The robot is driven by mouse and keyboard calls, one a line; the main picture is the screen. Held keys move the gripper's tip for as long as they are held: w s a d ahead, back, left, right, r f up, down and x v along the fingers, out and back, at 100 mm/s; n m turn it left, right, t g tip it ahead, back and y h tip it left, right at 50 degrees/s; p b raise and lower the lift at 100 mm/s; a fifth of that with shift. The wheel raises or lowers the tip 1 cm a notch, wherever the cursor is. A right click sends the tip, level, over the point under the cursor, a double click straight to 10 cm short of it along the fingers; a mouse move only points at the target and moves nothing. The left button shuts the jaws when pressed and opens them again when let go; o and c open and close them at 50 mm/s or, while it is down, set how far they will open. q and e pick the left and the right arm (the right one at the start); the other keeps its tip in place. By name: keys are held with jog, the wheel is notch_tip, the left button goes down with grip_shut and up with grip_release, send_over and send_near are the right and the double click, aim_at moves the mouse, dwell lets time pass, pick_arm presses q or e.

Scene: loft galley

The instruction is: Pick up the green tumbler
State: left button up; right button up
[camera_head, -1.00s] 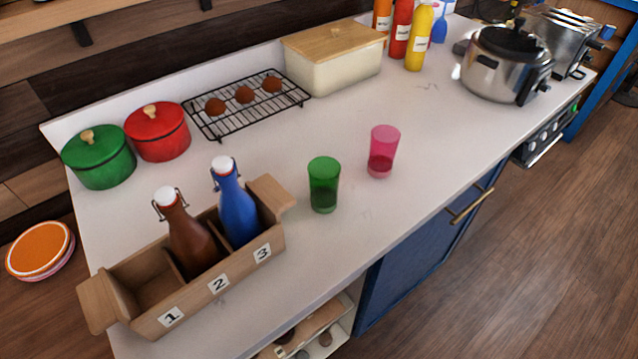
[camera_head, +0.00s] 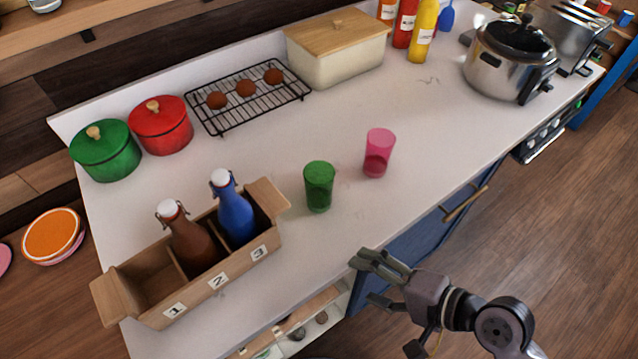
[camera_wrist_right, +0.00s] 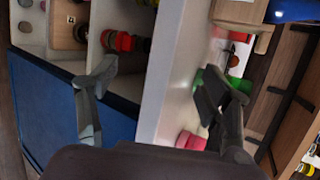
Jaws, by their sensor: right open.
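The green tumbler (camera_head: 319,187) stands upright on the white counter, right of the wooden bottle crate. In the right wrist view a green shape (camera_wrist_right: 208,80), likely the tumbler, is partly hidden behind a finger. A pink tumbler (camera_head: 379,153) stands to its right on the counter. My right gripper (camera_head: 388,304) is open and empty, in front of the counter's front edge and apart from the tumbler; its fingers also show in the right wrist view (camera_wrist_right: 160,95). My left gripper is not in view.
The wooden crate (camera_head: 152,317) holds a brown bottle (camera_head: 190,243) and a blue bottle (camera_head: 234,212); compartment 1 is empty. Red and green pots, a cooling rack (camera_head: 228,121) and a bread box (camera_head: 338,62) stand at the back. The counter between tumblers and rack is clear.

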notch_tip(320, 180, up, 6)
jog(key=w+m+t+y, duration=0.3)
jog(key=m, duration=0.7)
jog(key=m+t+p, duration=0.2)
jog(key=m+p, duration=0.4)
jog(key=m, duration=0.1)
send_near(331, 182)
jog(key=x, duration=0.7)
jog(key=shift+a, duration=0.2)
jog(key=shift+w+a+f, duration=0.1)
jog(key=shift+a+f, duration=0.05)
jog(key=shift+a, duration=0.05)
jog(key=x, duration=0.2)
jog(key=p+x, duration=0.1)
jog(key=x, duration=0.2)
jog(key=shift+w+d+r+p, duration=0.15)
jog(key=shift+d+r+p, duration=0.05)
jog(key=shift+r+p, duration=0.1)
jog(key=shift+w+a+f, duration=0.15)
jog(key=shift+a, duration=0.1)
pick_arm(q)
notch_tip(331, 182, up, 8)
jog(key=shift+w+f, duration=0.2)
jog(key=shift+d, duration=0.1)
pick_arm(e)
jog(key=shift+d, duration=0.1)
jog(key=shift+c, duration=0.3)
